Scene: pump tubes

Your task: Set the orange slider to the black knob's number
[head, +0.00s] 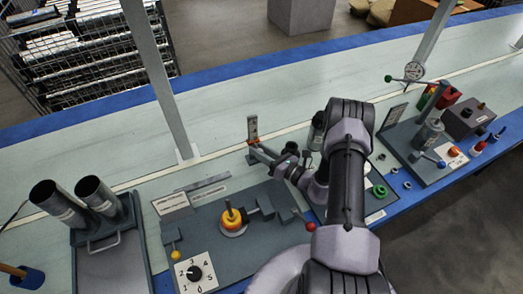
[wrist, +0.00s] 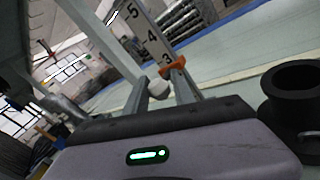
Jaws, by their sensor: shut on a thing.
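The black knob (head: 195,273) sits on a white square dial plate with printed numbers at the front left of the bench. Its pointer is too small to read. The upright white scale (head: 252,124) stands near the middle of the bench; the wrist view shows its numbers 5, 4 and 3. The orange slider (head: 254,141) is low on this scale; in the wrist view the orange slider (wrist: 173,67) is beside the 3, just below the 4. My gripper (head: 261,148) is at the slider. In the wrist view my gripper (wrist: 163,82) is shut on its pale handle.
A yellow-orange knob (head: 232,216) stands on the grey panel between dial and arm. Two dark tubes (head: 80,200) stand at left. A metal post (head: 160,80) rises behind the panel. A gauge rig (head: 430,135) is at right.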

